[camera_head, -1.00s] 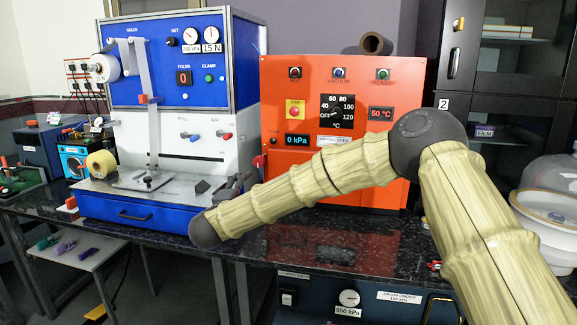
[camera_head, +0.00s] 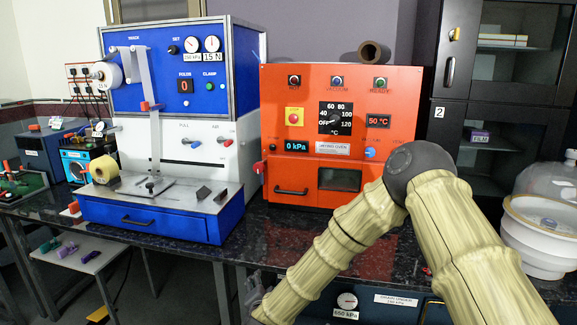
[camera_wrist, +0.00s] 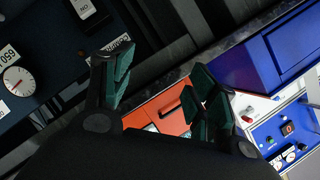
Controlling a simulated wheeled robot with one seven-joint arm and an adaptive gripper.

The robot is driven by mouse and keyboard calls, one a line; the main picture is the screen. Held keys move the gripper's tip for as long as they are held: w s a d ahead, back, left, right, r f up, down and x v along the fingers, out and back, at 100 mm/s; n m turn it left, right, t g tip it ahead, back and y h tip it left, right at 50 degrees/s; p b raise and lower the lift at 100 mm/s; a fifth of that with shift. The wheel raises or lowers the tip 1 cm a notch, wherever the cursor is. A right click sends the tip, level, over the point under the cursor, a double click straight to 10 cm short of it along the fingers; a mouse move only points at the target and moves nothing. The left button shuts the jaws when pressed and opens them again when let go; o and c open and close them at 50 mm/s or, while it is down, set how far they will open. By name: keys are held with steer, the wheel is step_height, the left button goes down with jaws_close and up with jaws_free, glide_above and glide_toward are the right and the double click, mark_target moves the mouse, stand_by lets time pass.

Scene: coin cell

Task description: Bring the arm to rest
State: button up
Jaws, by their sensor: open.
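My arm (camera_head: 345,240) is bent at a dark elbow in front of the orange oven (camera_head: 290,170). The forearm slopes down and left, past the bench front edge, to the bottom of the head view. In the wrist view my gripper (camera_wrist: 163,66) shows two dark fingers with green pads. They are spread apart with nothing between them. The gripper itself cannot be made out clearly in the head view.
The blue and white machine (camera_head: 160,215) with its tray stands on the dark bench (camera_head: 290,245), left of the oven. A white-rimmed vessel (camera_head: 540,232) stands at right. A pressure gauge (camera_head: 347,301) is below the bench edge; it also shows in the wrist view (camera_wrist: 17,82).

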steer(key=s+d+f+n+g+p, duration=0.1)
steer(key=s+d+f+n+g, duration=0.1)
steer(key=s+d+f, duration=0.5)
steer(key=s+d+f+n+g+p, duration=0.1)
steer(key=s+d+f+n+g, duration=0.15)
steer(key=s+f, duration=0.45)
steer(key=s+d+f+n+g+p, duration=0.1)
steer(key=s+d+f+n+g, duration=0.15)
steer(key=s+d+f, duration=0.55)
steer(key=s+d+r+n+g+p, duration=0.1)
steer(key=s+d+g, duration=0.2)
steer(key=s, duration=1.1)
steer(key=s+d+r+n+g+h+p, duration=0.1)
steer(key=s+d+g, duration=0.3)
steer(key=s+d, duration=0.6)
steer(key=s, duration=0.4)
steer(key=shift+r+p, duration=0.35)
steer(key=shift+w+d, duration=0.1)
